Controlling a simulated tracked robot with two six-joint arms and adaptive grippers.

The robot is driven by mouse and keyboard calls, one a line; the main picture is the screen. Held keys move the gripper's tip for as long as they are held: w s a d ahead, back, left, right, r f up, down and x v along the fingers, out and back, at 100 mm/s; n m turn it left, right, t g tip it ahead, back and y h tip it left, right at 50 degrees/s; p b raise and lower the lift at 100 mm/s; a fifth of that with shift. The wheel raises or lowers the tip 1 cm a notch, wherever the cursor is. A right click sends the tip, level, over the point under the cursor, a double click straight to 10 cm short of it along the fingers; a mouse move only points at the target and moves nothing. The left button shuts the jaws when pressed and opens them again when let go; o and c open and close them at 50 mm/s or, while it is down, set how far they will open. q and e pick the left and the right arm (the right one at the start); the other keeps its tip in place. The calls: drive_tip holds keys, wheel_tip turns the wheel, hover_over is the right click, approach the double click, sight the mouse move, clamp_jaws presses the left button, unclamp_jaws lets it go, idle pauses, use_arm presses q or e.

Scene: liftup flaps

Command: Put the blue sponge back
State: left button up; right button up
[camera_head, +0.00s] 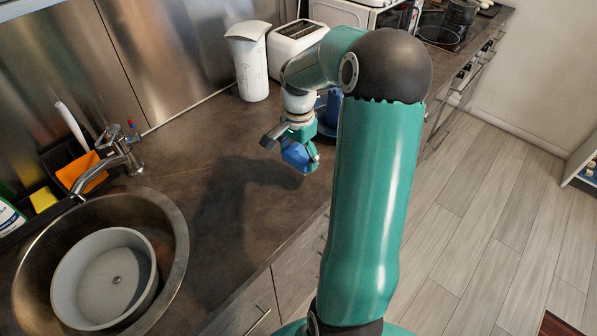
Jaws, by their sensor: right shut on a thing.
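The blue sponge (297,157) is between the fingers of my right gripper (292,151), above the dark countertop and to the right of the sink. The right gripper is shut on it and partly covers it. A dark caddy (62,178) stands against the back wall behind the sink, with a yellow sponge (43,199) and an orange item (82,172) in it. My right gripper is well to the right of this caddy. My left gripper is not in view.
A round metal sink (178,232) holds a grey pot (148,290). The faucet (117,150) rises beside the caddy. A white jug (250,68) and a white toaster (294,43) stand at the back. The counter between sink and gripper is clear.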

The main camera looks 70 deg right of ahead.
sight(298, 180)
drive_tip(key=shift+f, duration=3.2)
drive_tip(key=shift+f, duration=0.15)
drive_tip(key=o, duration=1)
wheel_tip(298, 180, up, 12)
drive_tip(key=shift+r, duration=0.2)
